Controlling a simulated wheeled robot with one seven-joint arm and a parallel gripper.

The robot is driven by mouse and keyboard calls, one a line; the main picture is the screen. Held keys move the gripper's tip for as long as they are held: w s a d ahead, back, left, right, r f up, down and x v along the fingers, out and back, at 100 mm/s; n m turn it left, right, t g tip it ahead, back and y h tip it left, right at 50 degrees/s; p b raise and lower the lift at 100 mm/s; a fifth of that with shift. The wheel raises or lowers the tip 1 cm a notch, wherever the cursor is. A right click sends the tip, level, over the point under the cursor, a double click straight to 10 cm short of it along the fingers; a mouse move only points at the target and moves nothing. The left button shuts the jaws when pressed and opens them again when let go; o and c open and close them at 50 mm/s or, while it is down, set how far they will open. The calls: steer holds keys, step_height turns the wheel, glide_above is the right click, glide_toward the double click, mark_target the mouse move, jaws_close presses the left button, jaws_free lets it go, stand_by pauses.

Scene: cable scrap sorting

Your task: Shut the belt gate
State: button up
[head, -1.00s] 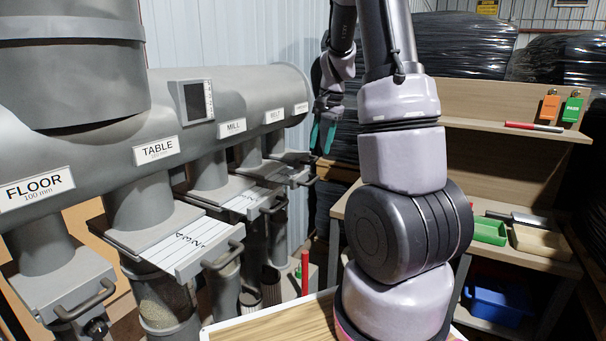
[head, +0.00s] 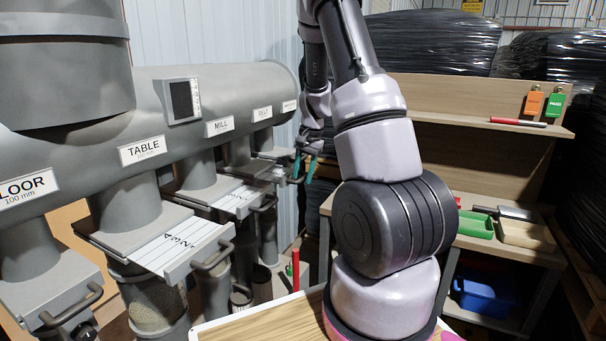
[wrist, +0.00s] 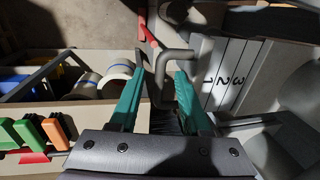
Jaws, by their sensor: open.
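My gripper partly hides the belt handle in the head view.
The mill gate (head: 232,200) and table gate (head: 165,245) stand out nearer to me, their marked slides showing. A wooden shelf (head: 440,150) stands right of my arm, with green tray (head: 473,226) and blue bin (head: 487,293). A red upright rod (head: 296,268) stands below the gates.

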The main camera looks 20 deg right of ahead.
jaws_close()
stand_by(1.4)
